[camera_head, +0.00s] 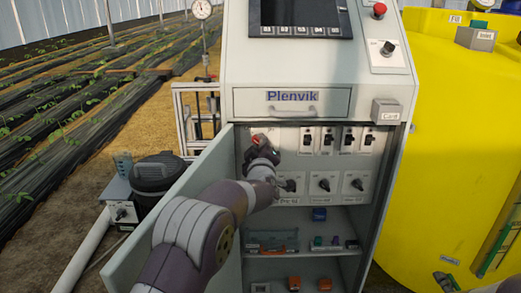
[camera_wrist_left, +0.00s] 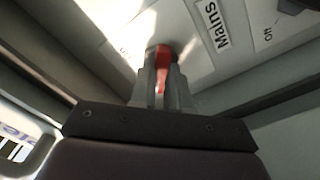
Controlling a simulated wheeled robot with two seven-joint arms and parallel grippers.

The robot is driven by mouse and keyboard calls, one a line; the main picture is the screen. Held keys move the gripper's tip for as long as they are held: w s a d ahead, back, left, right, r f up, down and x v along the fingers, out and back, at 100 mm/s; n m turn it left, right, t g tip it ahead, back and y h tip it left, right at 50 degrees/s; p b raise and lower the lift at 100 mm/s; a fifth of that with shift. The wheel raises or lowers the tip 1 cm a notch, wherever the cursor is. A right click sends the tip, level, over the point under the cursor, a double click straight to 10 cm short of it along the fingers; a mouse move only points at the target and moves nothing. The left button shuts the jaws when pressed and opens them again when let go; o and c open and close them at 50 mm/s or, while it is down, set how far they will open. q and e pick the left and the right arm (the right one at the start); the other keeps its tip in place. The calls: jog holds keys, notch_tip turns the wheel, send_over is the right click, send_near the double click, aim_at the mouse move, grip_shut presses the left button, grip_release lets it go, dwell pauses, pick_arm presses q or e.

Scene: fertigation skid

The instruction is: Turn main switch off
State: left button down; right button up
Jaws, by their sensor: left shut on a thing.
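The main switch has a red handle (camera_wrist_left: 163,58), which sits on the light panel beside a "Mains" label (camera_wrist_left: 213,24). My left gripper (camera_wrist_left: 162,78) is shut on this red handle, with one finger on each side of it. In the head view my left gripper (camera_head: 264,152) reaches into the upper left of the open cabinet, and a bit of red (camera_head: 260,139) shows at its tip. The gripper hides most of the switch there, and I cannot read its position. My right gripper is not in view.
The cabinet door (camera_head: 165,225) stands open to the left of my arm. Several breakers (camera_head: 328,140) and rotary knobs (camera_head: 324,184) sit on the panel to the right of the gripper. Shelves (camera_head: 330,251) with small parts lie below. A yellow tank (camera_head: 455,130) stands to the right.

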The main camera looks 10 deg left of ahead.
pick_arm(q)
jog(key=c, duration=1.1)
grip_release()
jog(key=s+d, duration=0.2)
jog(key=s, duration=1)
jog(key=shift+s+d, duration=0.2)
jog(key=shift+d, duration=0.05)
jog(key=shift+f, duration=0.1)
